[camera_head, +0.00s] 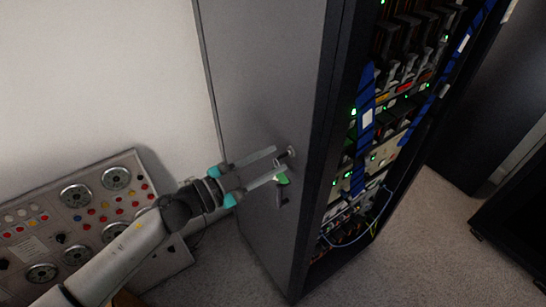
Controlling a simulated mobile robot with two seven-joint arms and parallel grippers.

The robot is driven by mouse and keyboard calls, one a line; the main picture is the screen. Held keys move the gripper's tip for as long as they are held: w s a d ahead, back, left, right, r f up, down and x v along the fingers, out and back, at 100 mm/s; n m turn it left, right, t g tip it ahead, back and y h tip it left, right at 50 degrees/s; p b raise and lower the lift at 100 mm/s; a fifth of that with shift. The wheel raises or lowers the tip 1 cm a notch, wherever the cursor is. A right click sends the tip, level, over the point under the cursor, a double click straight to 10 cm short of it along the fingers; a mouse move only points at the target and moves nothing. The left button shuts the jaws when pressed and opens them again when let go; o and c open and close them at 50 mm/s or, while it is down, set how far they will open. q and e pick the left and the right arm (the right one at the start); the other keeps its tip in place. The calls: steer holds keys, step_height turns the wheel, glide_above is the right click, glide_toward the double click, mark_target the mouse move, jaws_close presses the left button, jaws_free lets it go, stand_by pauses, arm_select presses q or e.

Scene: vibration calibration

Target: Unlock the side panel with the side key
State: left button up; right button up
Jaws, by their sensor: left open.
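The side panel (262,75) is the large grey face of the rack cabinet. A small round metal fitting (291,152), which looks like a lock, sits near its front edge. Just below it is a small green piece (282,179), with a dark part (281,196) hanging under it; I cannot tell for sure whether this is the side key. My left gripper (277,163) is open in front of the panel. Its upper fingertip is close to the round fitting and its lower one is close to the green piece; contact cannot be told. My right gripper is not in view.
A control panel (98,214) with dials and coloured buttons stands at the lower left, behind my left arm. The open rack front with lit modules (391,150) and loose blue cables (362,232) is to the right. Carpeted floor (428,240) lies clear at the lower right.

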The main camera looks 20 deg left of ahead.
arm_select(q)
steer(key=shift+w+d, duration=0.35)
steer(key=shift+w, duration=0.1)
steer(key=shift+c, duration=0.3)
jaws_close()
